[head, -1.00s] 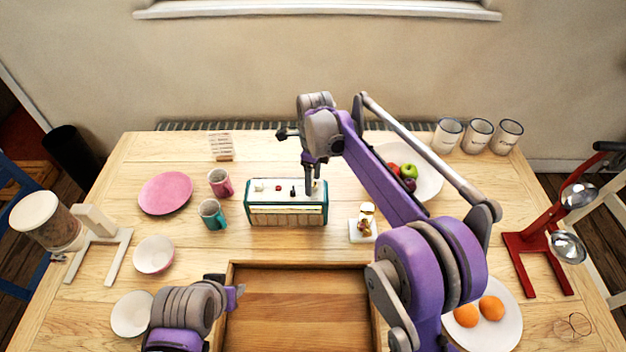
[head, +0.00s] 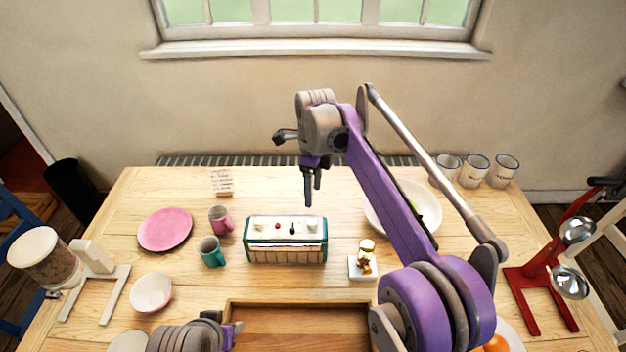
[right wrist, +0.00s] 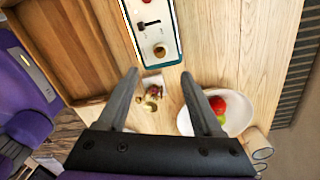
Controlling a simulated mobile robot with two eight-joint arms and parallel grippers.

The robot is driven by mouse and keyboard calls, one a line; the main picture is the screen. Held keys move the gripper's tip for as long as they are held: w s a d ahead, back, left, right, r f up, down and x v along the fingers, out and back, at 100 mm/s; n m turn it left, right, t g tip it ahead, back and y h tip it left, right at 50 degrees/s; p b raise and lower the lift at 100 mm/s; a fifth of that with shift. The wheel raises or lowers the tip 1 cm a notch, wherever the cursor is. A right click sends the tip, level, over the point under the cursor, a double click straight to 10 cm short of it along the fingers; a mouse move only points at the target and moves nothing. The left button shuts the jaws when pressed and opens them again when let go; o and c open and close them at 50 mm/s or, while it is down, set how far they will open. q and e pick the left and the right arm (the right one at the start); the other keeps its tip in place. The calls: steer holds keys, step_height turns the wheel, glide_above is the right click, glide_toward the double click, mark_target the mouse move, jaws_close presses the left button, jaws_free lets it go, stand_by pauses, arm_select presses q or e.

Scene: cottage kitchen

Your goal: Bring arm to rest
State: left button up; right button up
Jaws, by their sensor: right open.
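My right gripper (head: 312,188) is raised above the table, behind and above the teal and white radio (head: 286,252). Its fingers (right wrist: 163,92) are open and empty in the right wrist view, with bare tabletop and a small item on a white base (right wrist: 152,88) seen between them. The radio's knobbed top also shows in that view (right wrist: 155,30), beyond the fingertips and apart from them. My left arm's end (head: 232,330) shows low at the front left of the wooden tray (head: 300,308); its finger opening cannot be made out.
A pink plate (head: 165,229), a pink mug (head: 220,220), a teal mug (head: 211,252) and a bowl (head: 151,292) stand left. A fruit bowl (head: 425,205) is partly behind my right arm. White canisters (head: 474,171) stand back right, a red stand (head: 535,290) at right.

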steer(key=s+d+r+n+t, duration=0.1)
steer(key=s+d+n+t, duration=0.2)
steer(key=s+d+n, duration=0.9)
steer(key=s+d+f+n+t, duration=0.1)
steer(key=s+d+f+n, duration=0.1)
steer(key=s+f+n, duration=0.3)
steer(key=s+d+f+n+t, duration=0.2)
steer(key=s+f+n, duration=0.3)
steer(key=s, duration=0.7)
steer(key=shift+s+d+f, duration=0.2)
steer(key=shift+s+d, duration=0.2)
steer(key=shift+d, duration=0.45)
